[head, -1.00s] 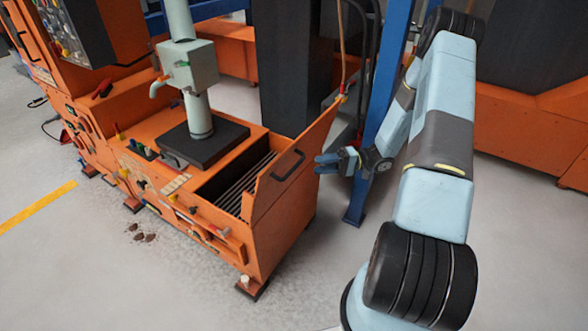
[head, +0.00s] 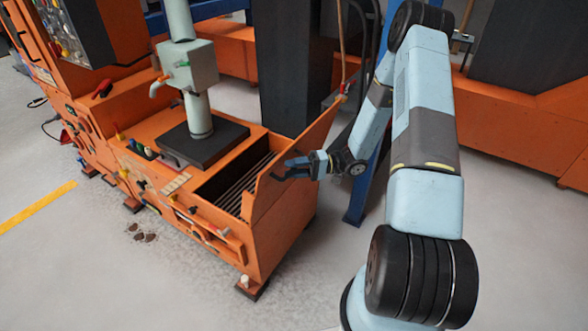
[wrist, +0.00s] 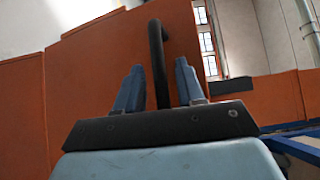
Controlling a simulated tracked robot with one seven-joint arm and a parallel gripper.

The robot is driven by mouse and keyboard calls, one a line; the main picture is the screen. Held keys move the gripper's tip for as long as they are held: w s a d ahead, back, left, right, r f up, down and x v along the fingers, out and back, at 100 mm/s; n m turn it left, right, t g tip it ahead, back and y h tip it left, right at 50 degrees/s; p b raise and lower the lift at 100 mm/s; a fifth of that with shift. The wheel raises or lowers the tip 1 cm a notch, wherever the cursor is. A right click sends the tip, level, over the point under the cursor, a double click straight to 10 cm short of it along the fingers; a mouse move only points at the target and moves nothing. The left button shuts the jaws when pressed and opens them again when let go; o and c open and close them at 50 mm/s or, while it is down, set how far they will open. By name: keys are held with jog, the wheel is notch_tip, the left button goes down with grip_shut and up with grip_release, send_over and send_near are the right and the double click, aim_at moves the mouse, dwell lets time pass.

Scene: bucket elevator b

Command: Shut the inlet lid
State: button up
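The orange inlet lid (head: 268,198) stands raised and tilted at the right end of the orange machine. The slatted inlet opening (head: 236,184) beside it is uncovered. In the wrist view the lid (wrist: 90,75) fills much of the picture, with its black bar handle (wrist: 158,62) upright in the middle. My gripper (head: 292,167) is at the lid's handle. In the wrist view the blue fingers of my gripper (wrist: 159,85) are apart, one on each side of the handle, with gaps visible. In the head view the fingers partly hide the handle.
A pale column with a valve box (head: 188,65) stands on a black plate left of the inlet. A blue post (head: 362,190) rises behind my forearm. An orange hose (head: 342,50) hangs near the lid's top corner. Grey floor (head: 520,240) is free at right.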

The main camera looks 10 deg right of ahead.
grip_shut()
dwell(0.4)
